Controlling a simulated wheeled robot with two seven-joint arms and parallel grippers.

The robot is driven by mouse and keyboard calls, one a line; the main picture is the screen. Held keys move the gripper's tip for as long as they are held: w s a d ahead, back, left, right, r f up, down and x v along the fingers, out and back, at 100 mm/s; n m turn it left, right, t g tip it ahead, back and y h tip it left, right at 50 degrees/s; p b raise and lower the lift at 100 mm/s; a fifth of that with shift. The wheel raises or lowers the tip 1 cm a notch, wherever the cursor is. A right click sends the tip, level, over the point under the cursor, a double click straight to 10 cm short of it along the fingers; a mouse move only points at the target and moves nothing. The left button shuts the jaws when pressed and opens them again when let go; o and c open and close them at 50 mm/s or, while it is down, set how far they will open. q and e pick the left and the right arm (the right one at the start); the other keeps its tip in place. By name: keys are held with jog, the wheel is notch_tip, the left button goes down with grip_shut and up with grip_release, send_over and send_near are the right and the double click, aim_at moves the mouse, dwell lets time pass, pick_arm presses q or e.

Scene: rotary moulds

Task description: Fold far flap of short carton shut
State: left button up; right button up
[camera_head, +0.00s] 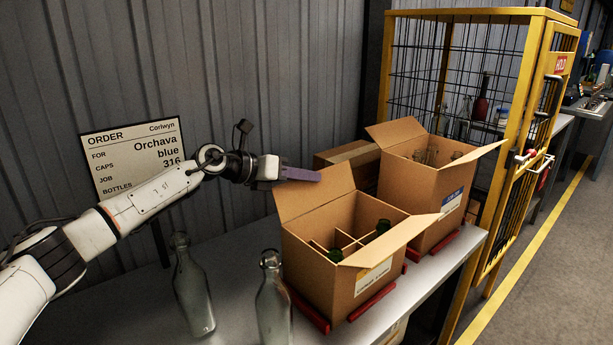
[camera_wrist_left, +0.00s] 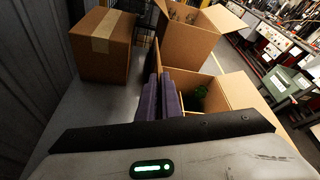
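The short carton (camera_head: 325,262) is the nearer, lower open cardboard box, with dividers and dark green bottles (camera_head: 381,228) inside. Its far flap (camera_head: 311,193) stands up, leaning back; its near flap (camera_head: 390,241) spreads outward. The carton also shows in the left wrist view (camera_wrist_left: 238,91), with the far flap edge-on just beyond the fingers. My left gripper (camera_head: 303,174) is at the far flap's top edge, on its back side. Its purple fingers (camera_wrist_left: 161,97) lie together with nothing visible between them. I cannot tell whether they touch the flap. My right gripper is not in view.
A taller open carton (camera_head: 415,193) with clear bottles stands beyond, its flaps spread. A closed taped box (camera_wrist_left: 101,44) sits behind near the wall. Two clear bottles (camera_head: 193,287) (camera_head: 273,300) stand on the table's left part. Red rails (camera_head: 372,300) edge the short carton. An order sign (camera_head: 131,155) stands behind my arm.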

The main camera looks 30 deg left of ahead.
pick_arm(q)
jog(key=o, duration=0.3)
jog(key=shift+s+a, duration=0.1)
jog(key=v, duration=1)
jog(key=shift+b, duration=0.45)
